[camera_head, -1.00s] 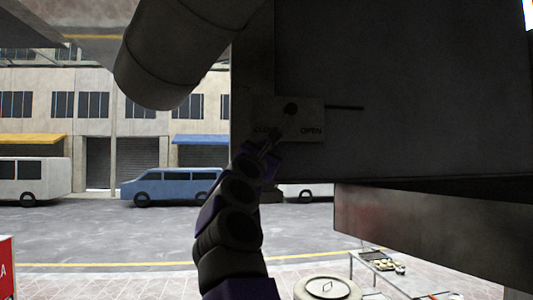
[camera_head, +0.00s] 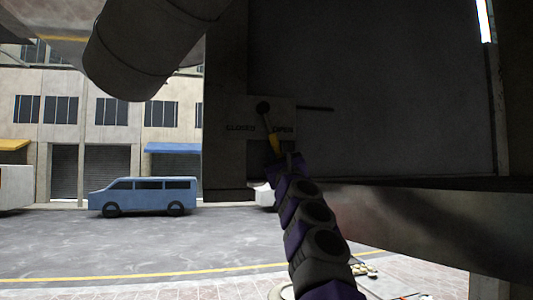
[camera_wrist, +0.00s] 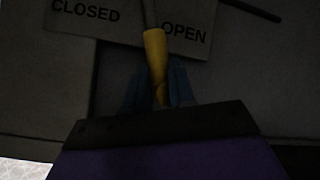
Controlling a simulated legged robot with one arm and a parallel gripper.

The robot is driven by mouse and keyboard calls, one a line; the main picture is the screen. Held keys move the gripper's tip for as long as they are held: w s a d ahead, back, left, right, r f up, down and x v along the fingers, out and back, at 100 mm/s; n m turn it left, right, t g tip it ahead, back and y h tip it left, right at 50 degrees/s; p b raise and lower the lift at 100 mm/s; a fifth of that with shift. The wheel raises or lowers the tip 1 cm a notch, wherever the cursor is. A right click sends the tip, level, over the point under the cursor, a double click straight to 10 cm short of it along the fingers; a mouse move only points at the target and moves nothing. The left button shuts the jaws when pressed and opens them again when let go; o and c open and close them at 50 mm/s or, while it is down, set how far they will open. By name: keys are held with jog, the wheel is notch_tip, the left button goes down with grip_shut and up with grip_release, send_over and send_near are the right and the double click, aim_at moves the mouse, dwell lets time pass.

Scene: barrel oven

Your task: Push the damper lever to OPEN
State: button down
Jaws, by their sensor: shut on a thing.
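The damper lever (camera_head: 271,128) hangs from a dark round pivot on a plate (camera_head: 285,106) fixed to the dark oven wall. Its yellow handle (camera_wrist: 156,50) points down and slightly right, between the words CLOSED and OPEN and nearer OPEN in the head view. My gripper (camera_head: 279,154) is at the handle's lower end. In the wrist view the fingers of my gripper (camera_wrist: 159,88) are on both sides of the yellow handle, shut on it. The pivot is out of the wrist view, and the picture there is dark.
A thin dark rod (camera_head: 315,109) sticks out right of the plate. A large dark cylinder (camera_head: 143,50) hangs at the upper left. A metal ledge (camera_head: 410,220) juts out at the lower right. A blue van (camera_head: 145,195) stands on the open street at left.

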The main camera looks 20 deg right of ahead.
jog(key=shift+d+r+n+y+p, duration=0.25)
jog(key=shift+d+n+y+p, duration=0.4)
jog(key=shift+n+y, duration=0.5)
jog(key=shift+d+r+n+y+p, duration=0.25)
jog(key=shift+d+n+y+p, duration=0.4)
jog(key=shift+n, duration=0.7)
jog(key=c, duration=1.2)
grip_release()
jog(key=shift+d+r, duration=0.1)
jog(key=shift+s, duration=0.1)
jog(key=shift+d+b+v, duration=0.15)
jog(key=shift+b+v, duration=2.9)
jog(key=shift+v, duration=1.2)
jog(key=shift+d+b+v, duration=0.15)
jog(key=shift+b+v, duration=2.9)
jog(key=shift+v, duration=1.25)
